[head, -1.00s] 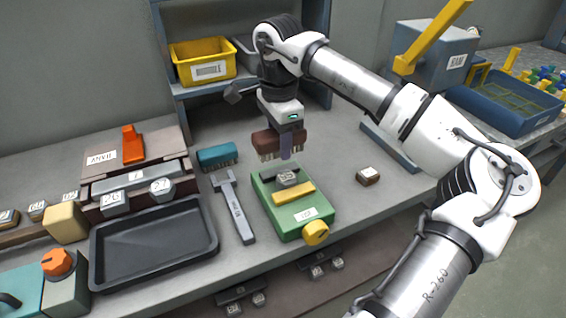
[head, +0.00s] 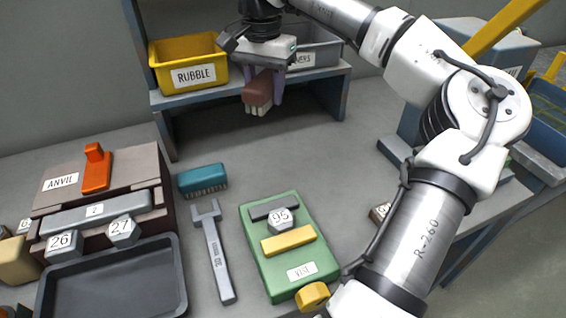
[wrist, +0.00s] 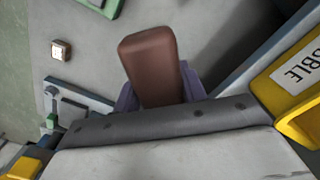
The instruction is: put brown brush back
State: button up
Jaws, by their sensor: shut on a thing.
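The brown brush (head: 257,90) hangs in my gripper (head: 262,88), bristles down, in front of the shelf in the head view. The purple fingers are shut on it. It is raised above the bench and touches nothing below that I can see. In the wrist view the brush (wrist: 152,62) shows its brown back between the fingers (wrist: 158,95). The brown brush's own place cannot be made out.
A yellow RUBBLE bin (head: 190,66) and a grey bin (head: 316,50) stand on the shelf (head: 240,82). A green vise (head: 290,245), a wrench (head: 214,250), an anvil block (head: 120,180) and a dark tray (head: 115,280) occupy the front. The bench between vise and shelf is clear.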

aim_at(268, 172)
jog(key=shift+w+f, duration=0.1)
jog(key=shift+f, duration=0.25)
notch_tip(268, 172, down, 19)
jog(key=shift+a+f+p, duration=0.1)
jog(key=shift+f+p, duration=0.1)
jog(key=shift+p, duration=0.25)
jog(key=o, duration=0.9)
jog(key=shift+o, duration=0.2)
notch_tip(268, 172, up, 12)
jog(key=shift+r+b, duration=0.2)
jog(key=shift+b, duration=0.1)
